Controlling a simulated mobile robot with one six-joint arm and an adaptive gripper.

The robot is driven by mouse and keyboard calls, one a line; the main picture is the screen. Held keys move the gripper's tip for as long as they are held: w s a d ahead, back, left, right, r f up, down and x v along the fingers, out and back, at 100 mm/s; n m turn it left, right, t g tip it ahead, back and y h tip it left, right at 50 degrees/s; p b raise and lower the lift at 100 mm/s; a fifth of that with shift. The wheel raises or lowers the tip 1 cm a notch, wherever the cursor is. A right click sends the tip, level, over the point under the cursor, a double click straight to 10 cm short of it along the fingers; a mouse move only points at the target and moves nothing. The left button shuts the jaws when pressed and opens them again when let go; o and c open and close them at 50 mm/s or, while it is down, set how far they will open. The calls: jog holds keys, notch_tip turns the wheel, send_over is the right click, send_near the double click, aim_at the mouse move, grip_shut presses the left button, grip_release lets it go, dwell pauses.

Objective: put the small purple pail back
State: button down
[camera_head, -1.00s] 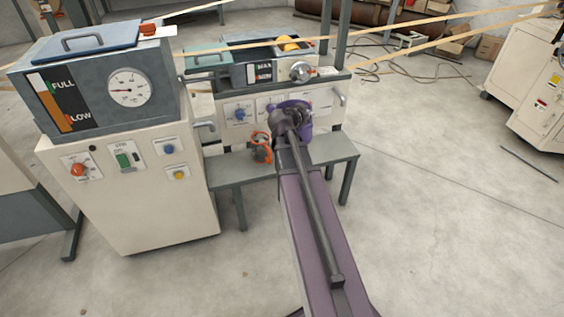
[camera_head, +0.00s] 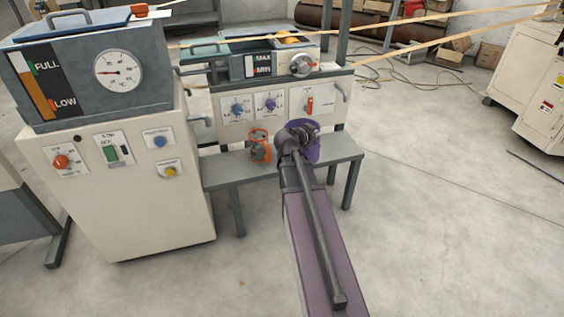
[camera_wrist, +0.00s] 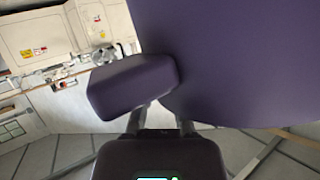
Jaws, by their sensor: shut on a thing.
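The small purple pail (camera_head: 312,146) is at the grey bench (camera_head: 225,172) in front of the white control panel. My gripper (camera_head: 291,140) is shut on the pail, at its near left side. I cannot tell whether the pail's bottom touches the bench top, as my arm hides part of it. In the wrist view the pail (camera_wrist: 245,60) fills the upper right as a smooth purple surface. One dark purple finger of my gripper (camera_wrist: 150,85) lies against its left edge there; the other finger is hidden.
An orange and grey item (camera_head: 259,147) stands on the bench just left of the pail. A white cabinet with a gauge (camera_head: 118,70) stands to the left. Tan strips (camera_head: 430,37) run overhead past the panel (camera_head: 275,103).

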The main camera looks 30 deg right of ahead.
notch_tip(320, 180, down, 8)
jog(key=s+d+b, duration=0.1)
jog(key=b, duration=0.6)
jog(key=shift+s+m+g, duration=0.3)
jog(key=shift+m, duration=0.1)
jog(key=shift+r+m, duration=0.1)
jog(key=shift+m, duration=0.4)
dwell(0.6)
jog(key=w+d+f+b, duration=0.1)
jog(key=w+d, duration=0.1)
jog(key=w, duration=0.7)
jog(key=w+d+f+b, duration=0.2)
jog(key=w, duration=0.8)
jog(key=shift+d, duration=0.35)
jog(key=shift+f, duration=0.15)
